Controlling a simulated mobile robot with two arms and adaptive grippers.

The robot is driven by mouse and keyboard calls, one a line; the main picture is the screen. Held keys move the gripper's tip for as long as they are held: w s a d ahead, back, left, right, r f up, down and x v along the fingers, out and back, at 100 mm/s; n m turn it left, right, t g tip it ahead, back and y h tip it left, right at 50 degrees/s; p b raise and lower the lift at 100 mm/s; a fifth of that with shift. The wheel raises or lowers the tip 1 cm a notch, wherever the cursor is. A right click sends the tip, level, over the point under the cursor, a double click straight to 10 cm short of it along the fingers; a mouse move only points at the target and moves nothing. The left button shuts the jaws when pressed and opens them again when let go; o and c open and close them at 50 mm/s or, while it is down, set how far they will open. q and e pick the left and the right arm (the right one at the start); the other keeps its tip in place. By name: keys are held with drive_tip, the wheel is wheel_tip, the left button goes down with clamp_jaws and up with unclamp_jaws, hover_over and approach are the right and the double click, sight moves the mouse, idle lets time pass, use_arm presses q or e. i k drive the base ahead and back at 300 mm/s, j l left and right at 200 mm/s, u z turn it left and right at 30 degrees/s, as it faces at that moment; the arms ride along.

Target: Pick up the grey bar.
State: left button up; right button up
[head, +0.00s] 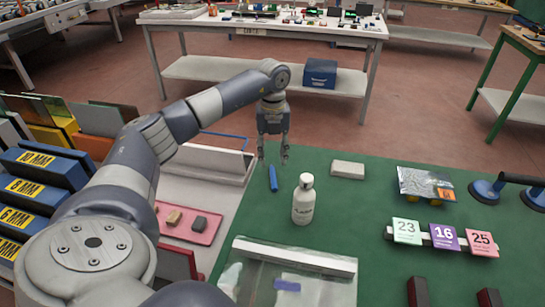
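A pale grey bar (348,169) lies flat on the green mat (345,221), right of my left gripper. The height of the gripper over the mat is hard to tell. My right gripper is not in view.
A white bottle (303,202) stands near the pale bar. A clear bag (287,275) lies in front. Number cards (443,237), a foil packet (425,184) and a suction lifter (510,186) are to the right. Racked panels (45,165) fill the left.

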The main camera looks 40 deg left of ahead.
sight(312, 263)
drive_tip(key=k+l, duration=0.5)
drive_tip(key=l, duration=0.15)
drive_tip(key=k+l, duration=1.05)
drive_tip(key=l, duration=0.2)
